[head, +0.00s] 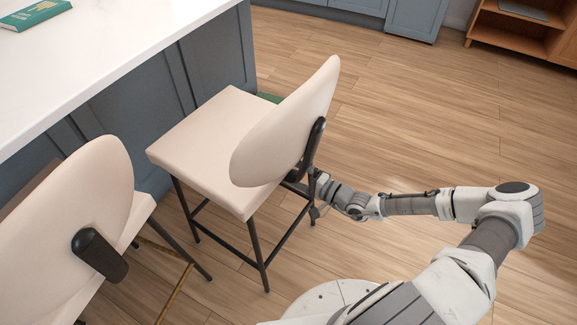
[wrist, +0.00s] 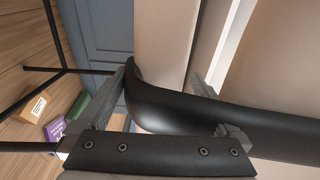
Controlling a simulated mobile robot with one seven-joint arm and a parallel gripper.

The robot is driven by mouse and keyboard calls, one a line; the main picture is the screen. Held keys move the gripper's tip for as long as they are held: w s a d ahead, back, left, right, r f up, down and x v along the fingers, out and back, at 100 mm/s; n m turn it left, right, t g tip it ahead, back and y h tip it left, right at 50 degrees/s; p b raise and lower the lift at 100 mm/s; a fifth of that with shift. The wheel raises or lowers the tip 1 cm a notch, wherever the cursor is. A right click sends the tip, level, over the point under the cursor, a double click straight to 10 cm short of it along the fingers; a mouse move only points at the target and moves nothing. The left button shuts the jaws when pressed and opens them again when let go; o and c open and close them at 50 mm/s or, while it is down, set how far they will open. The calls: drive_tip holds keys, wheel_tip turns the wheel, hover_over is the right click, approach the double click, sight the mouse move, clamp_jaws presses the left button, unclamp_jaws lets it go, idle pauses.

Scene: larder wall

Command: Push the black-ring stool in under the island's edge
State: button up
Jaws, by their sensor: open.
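The black-ring stool (head: 208,140) has a cream seat and back, black legs and a black foot rail. It stands upright in front of the island (head: 120,62), its seat appearing outside the white top's edge. My gripper (head: 302,186) is at the rear of this stool, low behind its backrest, and partly hidden by it. In the wrist view my gripper (wrist: 160,104) is open, with its fingers on either side of the black back bracket (wrist: 158,88). I cannot tell whether the fingers touch it. The cream backrest (wrist: 288,72) fills the right of that view.
A second cream stool (head: 75,215) with a brass-coloured rail (head: 175,290) stands at the near left. A green book (head: 35,14) lies on the island. A purple box (wrist: 55,129) and an orange box (wrist: 36,107) show in the wrist view. Floor at right is clear.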

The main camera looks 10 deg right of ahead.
drive_tip(key=shift+w+a, duration=0.35)
drive_tip(key=shift+a, duration=0.05)
drive_tip(key=shift+c, duration=0.2)
clamp_jaws()
